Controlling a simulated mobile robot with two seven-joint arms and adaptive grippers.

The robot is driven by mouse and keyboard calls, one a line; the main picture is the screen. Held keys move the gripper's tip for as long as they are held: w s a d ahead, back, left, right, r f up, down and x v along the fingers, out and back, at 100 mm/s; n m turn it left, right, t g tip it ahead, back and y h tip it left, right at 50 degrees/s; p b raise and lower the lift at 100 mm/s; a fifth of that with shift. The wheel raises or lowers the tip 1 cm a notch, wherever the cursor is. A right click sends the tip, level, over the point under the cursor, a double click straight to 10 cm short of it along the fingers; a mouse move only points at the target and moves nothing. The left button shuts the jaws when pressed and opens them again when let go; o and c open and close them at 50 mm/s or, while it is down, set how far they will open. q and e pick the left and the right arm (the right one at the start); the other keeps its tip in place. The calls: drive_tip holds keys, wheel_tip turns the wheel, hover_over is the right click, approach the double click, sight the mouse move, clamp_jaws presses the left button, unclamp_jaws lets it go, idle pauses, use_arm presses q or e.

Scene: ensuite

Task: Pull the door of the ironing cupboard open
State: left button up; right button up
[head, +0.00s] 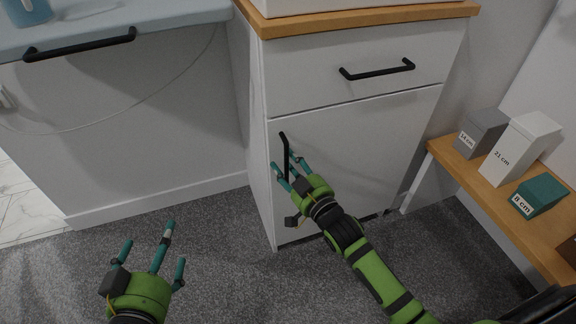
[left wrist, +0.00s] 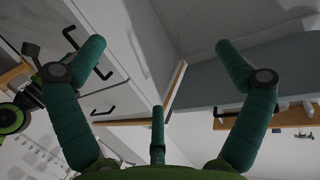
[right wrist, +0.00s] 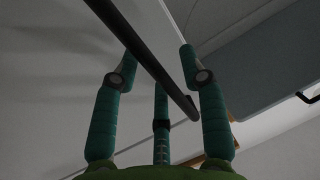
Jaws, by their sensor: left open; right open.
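The cupboard door (head: 360,150) is a white panel below a drawer, and it looks shut. Its black upright handle (head: 284,150) sits near the door's left edge. My right gripper (head: 286,172) is open at the handle, its teal fingers around the handle's lower part. In the right wrist view the dark handle bar (right wrist: 140,45) crosses between the spread fingers; whether any finger touches it I cannot tell. My left gripper (head: 150,255) is open and empty above the carpet at lower left, left of the cupboard.
A drawer with a black handle (head: 378,70) is above the door. A wooden bench (head: 475,190) with several labelled boxes stands at right. A blue-grey counter (head: 110,25) is at left, with a cord hanging below it. Grey carpet (head: 220,270) before the cupboard is clear.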

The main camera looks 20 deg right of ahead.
clamp_jaws()
